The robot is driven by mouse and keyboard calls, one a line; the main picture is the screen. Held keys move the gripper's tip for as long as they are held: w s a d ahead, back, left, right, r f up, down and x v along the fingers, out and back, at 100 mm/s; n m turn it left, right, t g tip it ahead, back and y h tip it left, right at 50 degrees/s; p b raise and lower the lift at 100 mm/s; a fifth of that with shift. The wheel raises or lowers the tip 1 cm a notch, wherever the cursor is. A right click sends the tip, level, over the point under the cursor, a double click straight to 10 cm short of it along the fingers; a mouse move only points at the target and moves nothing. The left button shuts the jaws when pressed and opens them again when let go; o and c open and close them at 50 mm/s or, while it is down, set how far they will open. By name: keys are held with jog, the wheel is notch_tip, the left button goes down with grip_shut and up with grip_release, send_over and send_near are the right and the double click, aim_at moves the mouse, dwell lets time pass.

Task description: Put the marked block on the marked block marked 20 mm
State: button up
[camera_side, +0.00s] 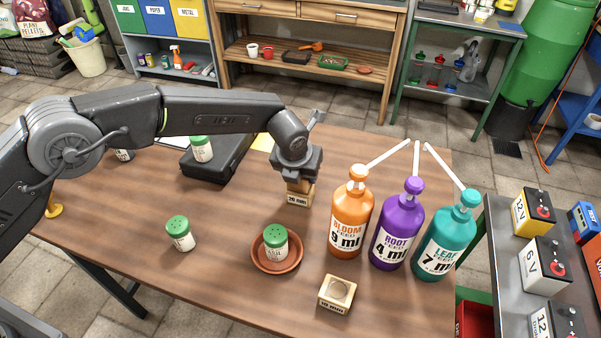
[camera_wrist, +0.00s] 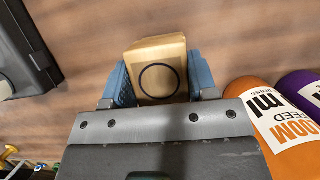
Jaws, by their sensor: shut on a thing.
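My gripper (camera_side: 299,181) points down over the middle of the table. In the wrist view its blue-padded fingers (camera_wrist: 161,84) are shut on a pale wooden block (camera_wrist: 158,80) with a dark ring on its top. In the side view the held block is mostly hidden by my gripper. A wooden block face with a "mm" label (camera_side: 299,199) shows directly below the fingers; its number is too small to read surely. I cannot tell whether this is a second block touching the held one. Another wooden block (camera_side: 335,303), with a round mark on top and a label, sits near the front edge.
Orange (camera_side: 350,215), purple (camera_side: 397,228) and teal (camera_side: 447,238) pump bottles stand close on the right. A green-capped shaker stands in a terracotta saucer (camera_side: 277,267); another shaker (camera_side: 180,233) is at left. A black case (camera_side: 215,167) lies behind. Bare table lies left of my gripper.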

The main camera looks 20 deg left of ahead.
jog(key=shift+f, duration=0.5)
jog(key=shift+f, duration=0.1)
jog(key=o, duration=1)
jog(key=shift+s+r, duration=0.1)
jog(key=shift+r, duration=0.4)
jog(key=v, duration=1.1)
jog(key=shift+s+r, duration=0.1)
jog(key=shift+s, duration=0.05)
jog(key=shift+a, duration=0.1)
